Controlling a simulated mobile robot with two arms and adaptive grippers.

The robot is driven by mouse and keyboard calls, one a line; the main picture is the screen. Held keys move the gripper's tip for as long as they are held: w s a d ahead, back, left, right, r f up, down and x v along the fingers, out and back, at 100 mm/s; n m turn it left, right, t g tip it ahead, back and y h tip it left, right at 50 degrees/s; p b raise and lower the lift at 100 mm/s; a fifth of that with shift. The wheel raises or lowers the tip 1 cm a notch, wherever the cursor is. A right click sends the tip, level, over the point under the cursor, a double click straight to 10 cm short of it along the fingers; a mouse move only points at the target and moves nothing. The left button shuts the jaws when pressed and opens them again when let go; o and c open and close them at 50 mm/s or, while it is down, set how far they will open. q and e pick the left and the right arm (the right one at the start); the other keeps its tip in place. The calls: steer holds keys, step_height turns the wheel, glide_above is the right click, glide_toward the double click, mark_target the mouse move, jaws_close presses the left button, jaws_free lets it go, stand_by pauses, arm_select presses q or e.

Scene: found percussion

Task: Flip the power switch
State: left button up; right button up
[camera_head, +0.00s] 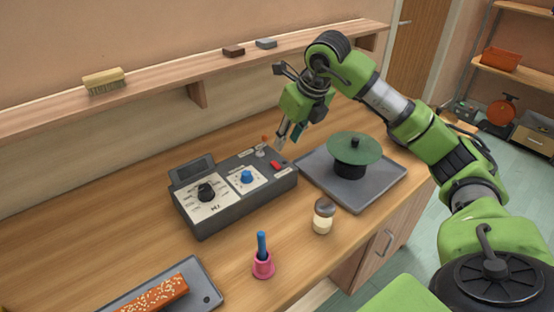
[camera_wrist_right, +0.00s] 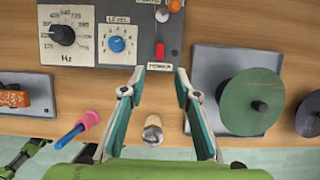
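The dark grey control box (camera_head: 240,208) stands on the wooden bench, with a black Hz knob (camera_head: 206,192) and a blue level knob (camera_head: 246,177). The red power switch (camera_head: 276,164) is at its right end; it also shows in the right wrist view (camera_wrist_right: 159,52), above the POWER label. Whether it is on or off I cannot tell. My right gripper (camera_head: 289,138) is open and empty, above the right end of the box. In the right wrist view its fingertips (camera_wrist_right: 160,73) flank the switch's column, apart from it.
A grey tray (camera_head: 384,187) with a green disc (camera_head: 354,148) stands right of the box. A shelf (camera_head: 150,93) runs along the wall behind.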

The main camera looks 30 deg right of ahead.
mark_target(275, 164)
steer(key=p+x, duration=0.2)
steer(key=x, duration=0.9)
steer(key=shift+r, duration=0.1)
jaws_close()
